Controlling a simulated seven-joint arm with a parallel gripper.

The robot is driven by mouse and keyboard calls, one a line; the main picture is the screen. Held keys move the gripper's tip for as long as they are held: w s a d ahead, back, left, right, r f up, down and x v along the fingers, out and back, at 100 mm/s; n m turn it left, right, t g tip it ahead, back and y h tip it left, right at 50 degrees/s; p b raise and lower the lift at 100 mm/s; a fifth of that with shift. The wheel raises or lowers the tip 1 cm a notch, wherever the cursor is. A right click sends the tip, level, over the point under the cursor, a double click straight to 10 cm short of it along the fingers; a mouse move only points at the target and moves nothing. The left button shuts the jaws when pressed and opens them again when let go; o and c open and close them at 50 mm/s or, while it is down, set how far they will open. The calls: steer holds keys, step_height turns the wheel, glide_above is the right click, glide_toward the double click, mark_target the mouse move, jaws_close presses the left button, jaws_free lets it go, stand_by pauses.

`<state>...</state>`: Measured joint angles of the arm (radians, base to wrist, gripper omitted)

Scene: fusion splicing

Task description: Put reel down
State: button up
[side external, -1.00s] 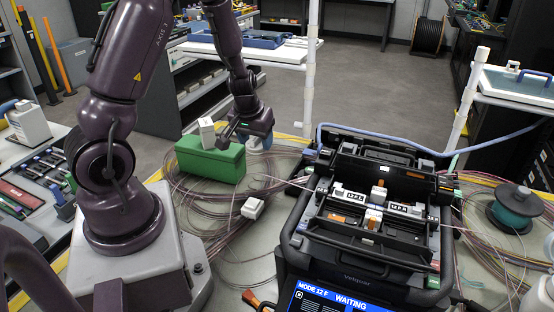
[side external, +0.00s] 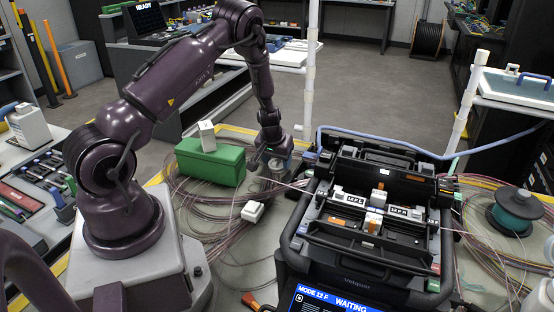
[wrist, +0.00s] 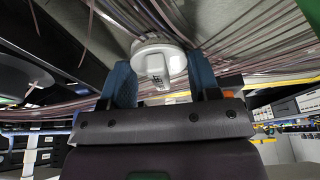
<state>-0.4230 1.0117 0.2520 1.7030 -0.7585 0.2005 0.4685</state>
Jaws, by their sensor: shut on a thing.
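My gripper (side external: 268,160) is low over the work table, to the right of the green box (side external: 210,162). In the wrist view its two blue fingers (wrist: 160,84) are shut on a pale round reel (wrist: 158,52), one finger on each side.
Loose fibre coils (side external: 225,215) cover the table around the reel. A small white box (side external: 252,211) lies among them. The black splicer (side external: 360,225) stands to the right, with a teal spool (side external: 514,208) beyond it. A white block (side external: 207,136) sits on the green box.

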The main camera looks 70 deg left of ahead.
steer(key=shift+f, duration=0.1)
steer(key=o, duration=0.9)
steer(key=v, duration=1.2)
steer(key=s+d+r+m+t+h, duration=0.1)
steer(key=d+r+m+t+h, duration=0.2)
steer(key=d+r, duration=1.1)
steer(key=s+d+r+m, duration=0.2)
steer(key=s+d+r, duration=0.1)
steer(key=s, duration=0.2)
steer(key=s+d+r+m, duration=0.2)
steer(key=s+d, duration=0.2)
steer(key=s+d+r+m, duration=0.2)
steer(key=s+d+r, duration=0.1)
steer(key=s+d, duration=0.1)
steer(key=shift+s+d+r+y, duration=0.15)
steer(key=shift+s+r, duration=0.05)
steer(key=shift+s, duration=0.25)
steer(key=shift+s+d+r+y, duration=0.1)
steer(key=shift+s+r+y, duration=0.05)
steer(key=shift+s, duration=0.25)
